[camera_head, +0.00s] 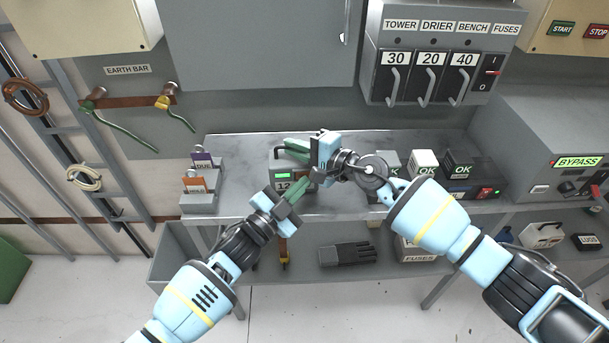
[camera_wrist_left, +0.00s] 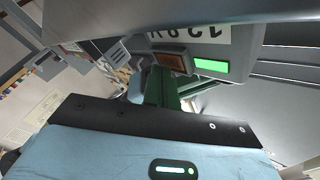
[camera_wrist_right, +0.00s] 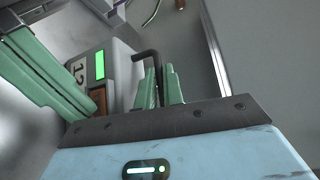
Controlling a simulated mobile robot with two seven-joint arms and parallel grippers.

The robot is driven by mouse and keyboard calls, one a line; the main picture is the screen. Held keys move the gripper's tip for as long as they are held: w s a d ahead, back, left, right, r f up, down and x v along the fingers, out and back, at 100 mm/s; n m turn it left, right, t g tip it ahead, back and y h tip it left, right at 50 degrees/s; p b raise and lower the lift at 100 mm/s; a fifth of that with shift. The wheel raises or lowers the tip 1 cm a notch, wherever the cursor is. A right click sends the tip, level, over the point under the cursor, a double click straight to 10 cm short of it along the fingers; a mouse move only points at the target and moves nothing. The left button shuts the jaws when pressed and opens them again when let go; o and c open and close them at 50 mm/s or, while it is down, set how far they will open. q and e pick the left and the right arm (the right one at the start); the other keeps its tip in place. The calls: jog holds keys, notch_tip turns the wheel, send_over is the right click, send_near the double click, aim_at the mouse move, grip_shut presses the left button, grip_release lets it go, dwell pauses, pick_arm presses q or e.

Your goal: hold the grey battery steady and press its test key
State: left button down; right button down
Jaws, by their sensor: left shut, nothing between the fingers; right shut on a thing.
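The grey battery (camera_head: 280,164) stands on the bench, with a lit green display and a "12" label on its front. My right gripper (camera_head: 290,149) is shut on the battery's black handle (camera_wrist_right: 149,57) at the top. My left gripper (camera_head: 304,183) is shut and empty, its green fingertips at the battery's front face. The key also shows in the right wrist view (camera_wrist_right: 98,98).
A holder with purple and orange tags (camera_head: 200,203) stands at the bench's left end. A bypass unit (camera_head: 560,175) is far right.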

pick_arm(q)
jog(key=shift+s+d+f, duration=0.1)
jog(key=shift+s, duration=0.2)
jog(key=shift+s, duration=0.6)
pick_arm(e)
jog(key=shift+s+f, duration=0.1)
pick_arm(q)
jog(key=s, duration=0.3)
jog(key=shift+s+d, duration=0.15)
jog(key=shift+s, duration=0.25)
pick_arm(e)
jog(key=c, duration=1.5)
grip_release()
jog(key=shift+o, duration=0.2)
jog(key=v, duration=1.2)
